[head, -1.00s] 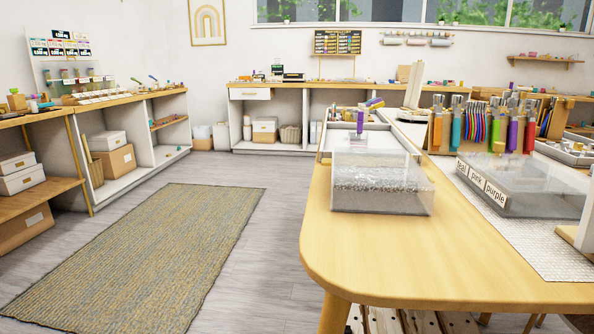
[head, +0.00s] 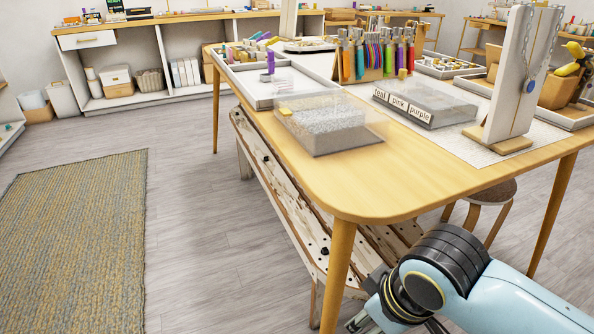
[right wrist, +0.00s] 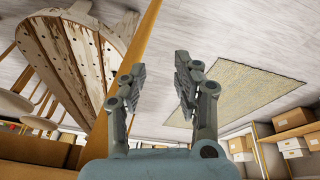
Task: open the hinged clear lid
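A clear box (head: 345,140) holding grey grainy material stands near the front left of the wooden table in the head view. Its flat clear lid (head: 320,104) looks shut, with a small yellow tab (head: 284,111) at its left edge. The hinge cannot be made out. My right arm comes in at the lower right, below the table top and apart from the box; its fingers are mostly cut off there. In the right wrist view my right gripper (right wrist: 157,75) is open and empty, fingers spread, with floor beyond. My left gripper is in neither view.
The wooden table (head: 360,190) has a bare front corner. Right of the box is a grey bin (head: 435,107) labelled teal, pink, purple, then a white necklace stand (head: 510,80). A white tray (head: 262,92) lies behind. Below are a wooden bench (head: 275,190) and a stool (head: 490,193).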

